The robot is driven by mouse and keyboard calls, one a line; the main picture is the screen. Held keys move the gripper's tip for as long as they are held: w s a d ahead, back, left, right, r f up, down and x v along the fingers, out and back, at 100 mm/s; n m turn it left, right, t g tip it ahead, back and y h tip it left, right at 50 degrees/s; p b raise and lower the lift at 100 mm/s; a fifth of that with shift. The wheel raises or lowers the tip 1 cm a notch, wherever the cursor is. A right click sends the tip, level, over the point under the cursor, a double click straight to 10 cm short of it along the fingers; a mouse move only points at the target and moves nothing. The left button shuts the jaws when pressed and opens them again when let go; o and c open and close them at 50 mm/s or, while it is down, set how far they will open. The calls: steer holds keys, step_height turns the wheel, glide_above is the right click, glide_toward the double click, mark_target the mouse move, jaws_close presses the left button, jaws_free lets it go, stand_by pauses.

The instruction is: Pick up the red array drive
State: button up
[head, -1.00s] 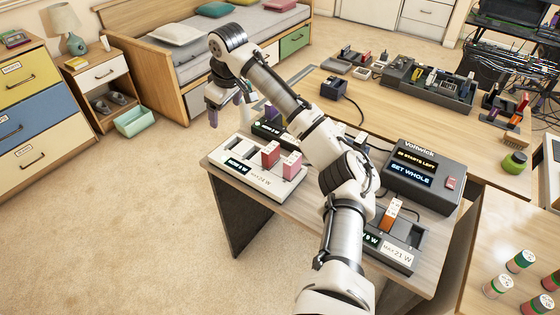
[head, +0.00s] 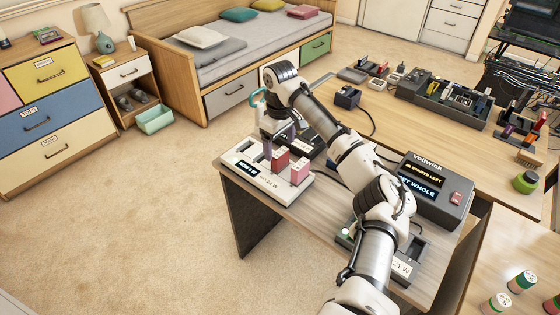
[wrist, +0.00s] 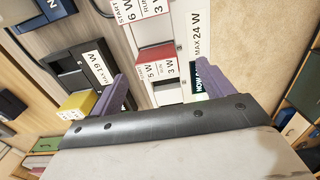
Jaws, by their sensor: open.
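A red block (head: 281,161) and a pinkish-red block (head: 299,171) stand upright in the white dock (head: 256,193) near the table's left edge. I cannot tell for sure which is the red array drive. In the wrist view, a red block (wrist: 156,54) labelled 3 W RUN, 5 W START lies ahead between my fingers, and another labelled block (wrist: 140,10) is beyond it. My gripper (wrist: 162,84) has its purple fingers apart and nothing is visibly held.
A dark dock (wrist: 67,58) marked MAX 19 W is beside the white one, with a yellow block (wrist: 77,103) near it. A Voltwick box (head: 436,190) with displays stands at the right. My arm covers part of another dock (head: 405,262).

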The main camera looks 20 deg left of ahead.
mark_target(280, 152)
steer(key=shift+w+f+p, duration=0.15)
steer(key=shift+f+p, duration=0.3)
steer(key=shift+f, duration=0.85)
steer(key=shift+w+f+p, duration=0.1)
steer(key=shift+f+p, duration=0.35)
steer(key=shift+f, duration=0.85)
steer(key=c, duration=1.1)
steer(key=shift+o, duration=0.2)
steer(key=shift+a+r, duration=0.1)
